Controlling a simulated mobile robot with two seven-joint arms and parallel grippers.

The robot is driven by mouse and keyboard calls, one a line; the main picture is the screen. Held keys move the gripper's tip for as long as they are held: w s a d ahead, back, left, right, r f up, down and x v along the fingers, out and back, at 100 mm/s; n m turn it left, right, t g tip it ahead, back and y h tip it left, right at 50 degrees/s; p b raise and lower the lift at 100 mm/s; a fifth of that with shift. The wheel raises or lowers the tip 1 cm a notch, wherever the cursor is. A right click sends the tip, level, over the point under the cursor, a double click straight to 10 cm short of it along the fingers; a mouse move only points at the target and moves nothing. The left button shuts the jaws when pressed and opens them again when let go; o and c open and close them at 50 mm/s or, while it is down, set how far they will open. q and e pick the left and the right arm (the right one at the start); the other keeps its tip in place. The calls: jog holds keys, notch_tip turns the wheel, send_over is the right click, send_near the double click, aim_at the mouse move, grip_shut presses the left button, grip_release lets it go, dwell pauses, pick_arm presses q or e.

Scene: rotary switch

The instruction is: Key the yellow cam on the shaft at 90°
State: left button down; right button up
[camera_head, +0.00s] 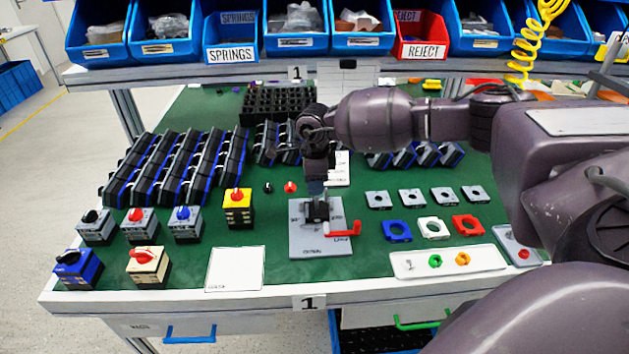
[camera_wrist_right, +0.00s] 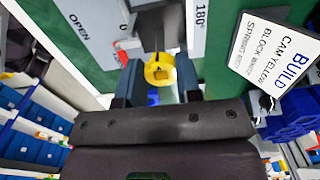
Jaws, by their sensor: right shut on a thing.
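The yellow cam (camera_wrist_right: 160,70) is between the two fingers of my right gripper (camera_wrist_right: 161,84), which is shut on it. It has a dark square hole. In the wrist view a grey post-like part stands just beyond the cam; I cannot tell whether the cam touches it. In the head view my right gripper (camera_head: 316,190) points down over the grey fixture plate (camera_head: 304,244), and the cam is hidden there. The plate carries a red lever (camera_head: 344,230). The wrist view shows a "180°" mark (camera_wrist_right: 200,18) on the plate. My left gripper is not in view.
A white tray (camera_head: 403,264) with green and orange cams lies right of the plate. Blue, white and red frames (camera_head: 468,225) lie behind it. A build card (camera_wrist_right: 277,52) names yellow cam.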

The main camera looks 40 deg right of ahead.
jog(key=shift+f, duration=0.85)
jog(key=o, duration=1)
jog(key=shift+c, duration=0.2)
notch_tip(320, 180, up, 11)
jog(key=shift+f, duration=0.1)
